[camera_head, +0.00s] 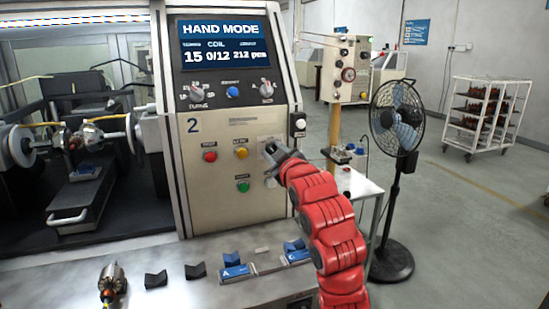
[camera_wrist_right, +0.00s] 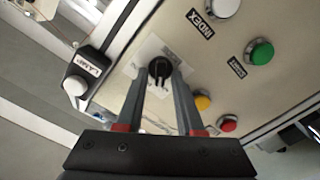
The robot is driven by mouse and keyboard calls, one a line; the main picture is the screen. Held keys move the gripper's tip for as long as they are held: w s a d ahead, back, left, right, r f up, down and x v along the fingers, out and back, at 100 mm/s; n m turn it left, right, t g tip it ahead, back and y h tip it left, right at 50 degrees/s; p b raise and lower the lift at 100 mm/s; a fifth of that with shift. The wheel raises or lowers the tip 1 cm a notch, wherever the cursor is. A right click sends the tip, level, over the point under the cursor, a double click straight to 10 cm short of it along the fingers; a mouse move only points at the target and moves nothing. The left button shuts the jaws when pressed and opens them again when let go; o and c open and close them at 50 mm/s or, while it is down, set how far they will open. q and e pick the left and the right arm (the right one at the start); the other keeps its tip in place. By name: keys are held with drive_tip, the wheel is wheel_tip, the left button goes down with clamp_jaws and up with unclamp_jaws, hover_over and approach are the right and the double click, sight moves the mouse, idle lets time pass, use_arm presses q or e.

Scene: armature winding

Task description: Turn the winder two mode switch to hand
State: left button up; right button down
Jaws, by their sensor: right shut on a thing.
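Winder two is the beige console with a "2" label (camera_head: 193,125), and its screen (camera_head: 224,44) reads HAND MODE. The mode switch is a black knob (camera_wrist_right: 160,68) on a pale plate on the sloped panel; in the head view its plate (camera_head: 265,143) is mostly hidden by my gripper. My right gripper (camera_head: 272,163), on the red arm, reaches the panel from the lower right. In the wrist view its two fingers (camera_wrist_right: 163,84) are closed around the knob. The knob's exact pointing direction is hard to read. My left gripper is not in view.
Red (camera_head: 210,156), yellow (camera_head: 241,153) and green (camera_head: 243,185) buttons sit left of the switch. A white lamp switch (camera_wrist_right: 75,86) is on the console's side edge. An armature (camera_head: 112,284) and blue holders (camera_head: 234,272) lie on the front bench. A fan (camera_head: 397,118) stands at right.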

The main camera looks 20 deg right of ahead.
drive_tip(key=shift+n, duration=0.8)
drive_tip(key=c, duration=0.9)
unclamp_jaws()
drive_tip(key=s+b, duration=0.3)
drive_tip(key=s, duration=0.2)
drive_tip(key=s+b, duration=0.3)
drive_tip(key=s, duration=0.3)
drive_tip(key=s+b, duration=0.3)
drive_tip(key=s, duration=0.3)
drive_tip(key=shift+s+d, duration=0.2)
drive_tip(key=shift+d, duration=0.05)
